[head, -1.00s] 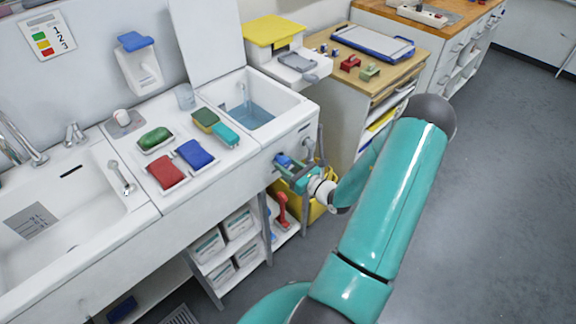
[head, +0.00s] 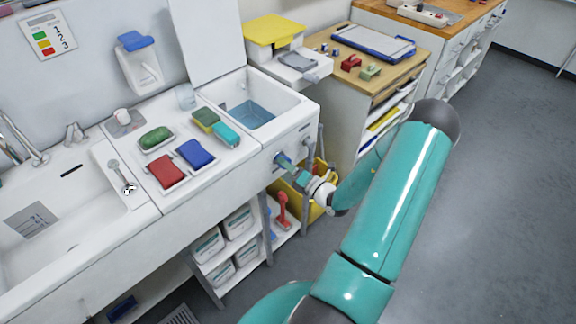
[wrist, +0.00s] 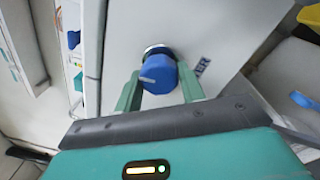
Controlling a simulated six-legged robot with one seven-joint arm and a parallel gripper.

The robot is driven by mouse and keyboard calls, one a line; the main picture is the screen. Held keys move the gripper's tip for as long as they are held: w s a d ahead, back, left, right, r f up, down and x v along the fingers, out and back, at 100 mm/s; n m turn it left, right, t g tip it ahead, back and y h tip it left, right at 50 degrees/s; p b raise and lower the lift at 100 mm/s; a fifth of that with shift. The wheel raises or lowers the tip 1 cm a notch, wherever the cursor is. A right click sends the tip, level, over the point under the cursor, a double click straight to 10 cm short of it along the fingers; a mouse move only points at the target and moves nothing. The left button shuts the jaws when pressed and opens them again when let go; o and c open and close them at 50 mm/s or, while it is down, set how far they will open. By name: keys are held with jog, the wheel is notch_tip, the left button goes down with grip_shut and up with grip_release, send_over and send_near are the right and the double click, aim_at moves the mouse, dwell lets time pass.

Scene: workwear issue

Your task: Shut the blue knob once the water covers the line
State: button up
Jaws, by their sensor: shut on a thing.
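The blue knob (head: 282,160) sits on the front panel of the white tub (head: 306,110), below its rim. In the wrist view the knob (wrist: 159,74) has a pale mark on its face and a metal collar behind it. My gripper (head: 287,164) is at the knob, with a green finger on each side. In the wrist view the gripper (wrist: 161,86) is shut on the knob. Bluish water (head: 250,113) stands in the bottom of the tub, well below the rim. I cannot make out a level line on the tub wall.
A yellow bin (head: 318,205) stands under my gripper. A wooden cabinet (head: 350,85) stands to the right. The floor at right is clear.

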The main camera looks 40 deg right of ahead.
jog(key=shift+m, duration=0.7)
jog(key=o, duration=1)
jog(key=shift+c, duration=0.2)
jog(key=s, duration=1.3)
jog(key=shift+s+d+f, duration=0.25)
jog(key=shift+s+f, duration=0.1)
jog(key=shift+s, duration=0.05)
